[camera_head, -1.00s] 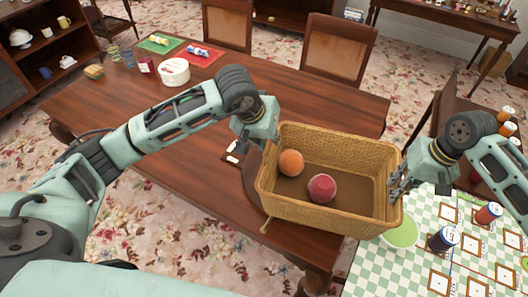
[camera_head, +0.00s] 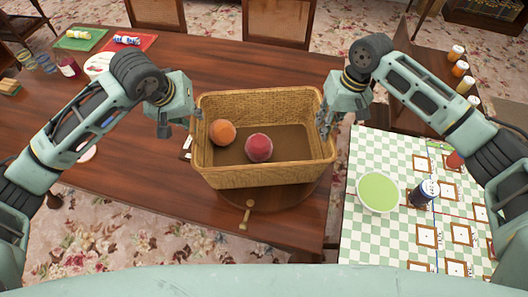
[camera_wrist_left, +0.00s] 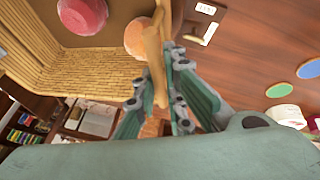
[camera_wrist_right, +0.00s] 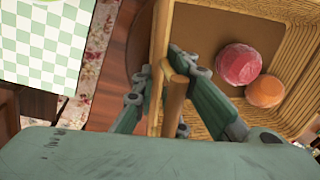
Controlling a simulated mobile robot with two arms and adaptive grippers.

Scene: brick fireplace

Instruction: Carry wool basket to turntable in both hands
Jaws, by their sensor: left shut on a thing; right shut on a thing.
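The wool basket (camera_head: 265,176) is a rectangular wicker basket with an orange ball (camera_head: 222,132) and a dark red ball (camera_head: 259,148) inside. My left gripper (camera_head: 186,121) is shut on the basket's left end, on a wooden handle (camera_wrist_left: 154,60). My right gripper (camera_head: 327,120) is shut on the right end, on a handle (camera_wrist_right: 175,100). The basket looks level between them. The round dark wooden turntable (camera_head: 268,200) shows under the basket's front edge, with a small peg handle (camera_head: 245,218). Most of it is hidden; I cannot tell whether the basket touches it.
A white tub (camera_head: 97,64) and coloured mats stand at the back left. On the right, a checkered table (camera_head: 365,240) holds a green-filled bowl (camera_head: 378,192), a dark spool (camera_head: 424,193) and small framed cards.

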